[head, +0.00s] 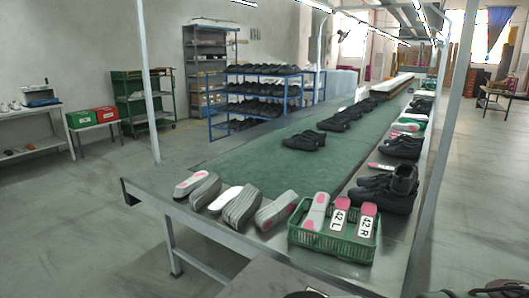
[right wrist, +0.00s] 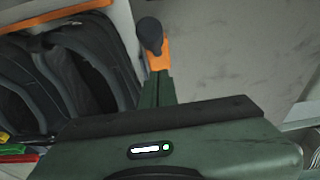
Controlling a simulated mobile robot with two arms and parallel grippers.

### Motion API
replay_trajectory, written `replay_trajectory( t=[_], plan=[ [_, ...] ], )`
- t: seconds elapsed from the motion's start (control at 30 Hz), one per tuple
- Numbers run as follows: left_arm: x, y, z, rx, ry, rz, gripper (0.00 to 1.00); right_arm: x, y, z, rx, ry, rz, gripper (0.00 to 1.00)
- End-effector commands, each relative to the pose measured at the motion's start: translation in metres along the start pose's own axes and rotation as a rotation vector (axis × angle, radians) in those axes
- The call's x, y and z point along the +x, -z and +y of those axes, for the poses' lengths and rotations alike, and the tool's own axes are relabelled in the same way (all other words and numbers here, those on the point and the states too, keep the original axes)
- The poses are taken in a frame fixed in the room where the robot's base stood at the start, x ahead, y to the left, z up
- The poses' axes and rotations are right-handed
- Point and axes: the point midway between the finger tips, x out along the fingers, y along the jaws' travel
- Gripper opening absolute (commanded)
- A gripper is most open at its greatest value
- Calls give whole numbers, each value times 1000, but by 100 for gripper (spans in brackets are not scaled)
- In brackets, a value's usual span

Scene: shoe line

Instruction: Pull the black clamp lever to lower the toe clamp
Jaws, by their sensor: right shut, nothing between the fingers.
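My right gripper (right wrist: 160,58) shows in the right wrist view, with its dark green fingers shut together and orange at the tips. A black rounded knob (right wrist: 149,31), which looks like the end of the clamp lever, overlaps the fingertips at their upper left. I cannot tell whether the fingertips touch it. The rest of the lever is not clearly visible. I cannot make out the toe clamp in either view. My left gripper is not in view, and the head view shows no clear part of the right one.
In the wrist view, large dark curved shapes (right wrist: 75,70) and an orange edge (right wrist: 55,13) lie at left; grey floor (right wrist: 235,50) is beyond. The head view shows a green-topped shoe line (head: 265,150), a green basket of soles (head: 340,248) and black shoes (head: 385,190).

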Motion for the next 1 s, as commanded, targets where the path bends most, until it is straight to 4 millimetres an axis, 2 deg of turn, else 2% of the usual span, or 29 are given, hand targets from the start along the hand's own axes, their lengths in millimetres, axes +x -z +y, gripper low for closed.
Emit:
replay_trajectory(
  t=[0.2,0.37,1.0],
  plan=[
    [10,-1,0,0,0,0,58,4,9,0,1,0,1,0],
    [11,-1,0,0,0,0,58,3,13,0,1,1,0,0],
    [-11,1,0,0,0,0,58,-46,26,0,1,1,1,0]
  ],
)
